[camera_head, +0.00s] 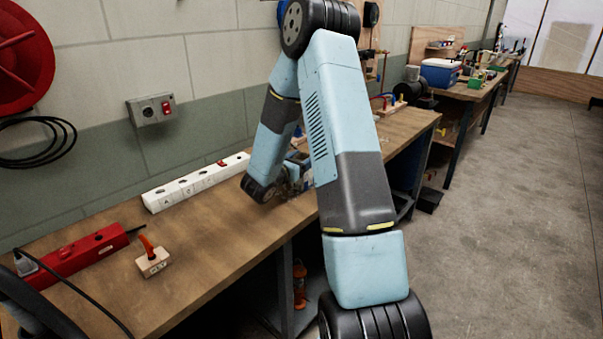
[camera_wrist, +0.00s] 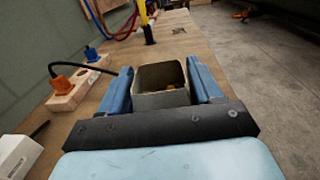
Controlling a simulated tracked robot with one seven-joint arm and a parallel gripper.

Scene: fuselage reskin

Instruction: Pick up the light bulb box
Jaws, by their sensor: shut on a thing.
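The light bulb box, an open-topped grey-brown box (camera_wrist: 160,100), sits between the two blue fingers of my gripper (camera_wrist: 160,72) in the wrist view. The fingers are shut on its left and right sides. Something small and orange-brown shows inside the box. In the head view my gripper (camera_head: 290,178) is low over the workbench, partly hidden behind my arm. The box cannot be made out there, and I cannot tell whether it touches the bench top.
The wooden workbench (camera_head: 215,235) holds a white power strip (camera_head: 195,182), a red power strip (camera_head: 80,253) and a small socket block with an orange plug (camera_head: 153,262). Another socket block (camera_wrist: 75,92) with a cable lies left of my gripper. Floor is clear at right.

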